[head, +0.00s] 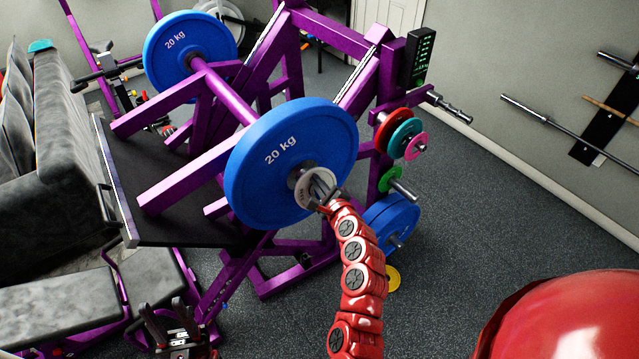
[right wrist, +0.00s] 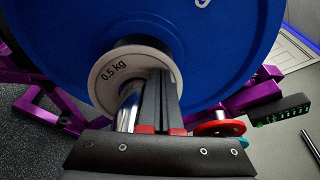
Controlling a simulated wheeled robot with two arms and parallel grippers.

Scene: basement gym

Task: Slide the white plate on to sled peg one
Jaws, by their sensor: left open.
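The white plate (head: 303,196), marked 0.5 kg in the right wrist view (right wrist: 108,76), sits around the metal peg (right wrist: 130,108) of the purple sled, in front of the blue 20 kg plate (head: 255,165). The peg's end shows through its hole. My right gripper (head: 323,196) is at the white plate, its two dark fingers (right wrist: 162,98) close together on its rim beside the peg. The fingers hide part of the plate. My left gripper (head: 175,325) is open and empty at the lower left, far from the plate.
Red (head: 391,130), teal (head: 406,138) and pink (head: 416,146) small plates hang on a peg to the right. A green plate (head: 390,180) and blue plates (head: 392,222) are below. A grey bench (head: 60,310) stands left. The floor at right is clear.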

